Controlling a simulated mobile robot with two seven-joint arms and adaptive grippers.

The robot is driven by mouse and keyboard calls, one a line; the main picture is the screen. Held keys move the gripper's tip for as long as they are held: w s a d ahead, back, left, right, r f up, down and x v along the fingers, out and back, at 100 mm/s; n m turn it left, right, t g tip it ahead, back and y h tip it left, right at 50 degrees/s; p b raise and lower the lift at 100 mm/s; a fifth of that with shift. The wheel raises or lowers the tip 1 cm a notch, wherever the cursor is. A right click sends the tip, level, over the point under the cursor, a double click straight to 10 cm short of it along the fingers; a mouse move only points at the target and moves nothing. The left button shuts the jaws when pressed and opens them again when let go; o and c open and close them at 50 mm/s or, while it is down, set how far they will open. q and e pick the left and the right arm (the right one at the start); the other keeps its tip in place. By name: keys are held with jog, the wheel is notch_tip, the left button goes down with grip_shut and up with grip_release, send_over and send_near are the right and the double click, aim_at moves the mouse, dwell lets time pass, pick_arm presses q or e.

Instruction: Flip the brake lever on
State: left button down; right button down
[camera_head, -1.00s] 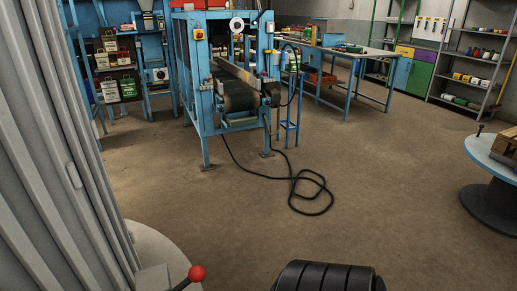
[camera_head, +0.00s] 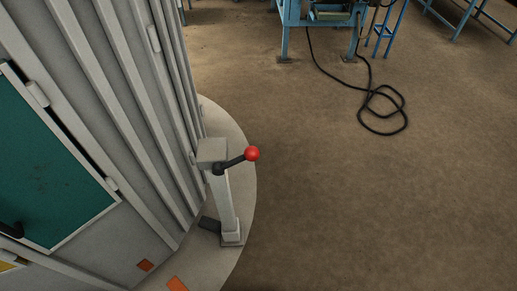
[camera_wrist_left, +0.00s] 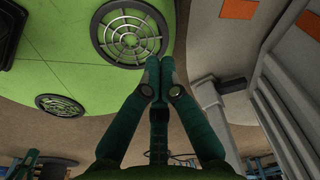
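The brake lever (camera_head: 236,160) is a short dark arm with a red ball knob (camera_head: 252,153) at its end. It comes off the head of a grey post (camera_head: 224,200) and points right, slightly upward in the picture. The post stands upright on a pale round platform. My left gripper (camera_wrist_left: 157,72) shows only in the left wrist view, its green fingertips together with nothing seen between them. The grey post (camera_wrist_left: 212,108) shows to its right there, apart from the fingers; the red knob cannot be made out. My right gripper is in neither view.
A grey ribbed wall (camera_head: 130,90) with a teal door panel (camera_head: 45,165) rises left of the post. A dark pedal (camera_head: 209,224) sits at the post's foot. A black cable (camera_head: 385,115) lies coiled on the floor towards a blue machine frame. The brown floor right of the platform is clear.

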pick_arm(q)
jog(key=shift+s, duration=0.4)
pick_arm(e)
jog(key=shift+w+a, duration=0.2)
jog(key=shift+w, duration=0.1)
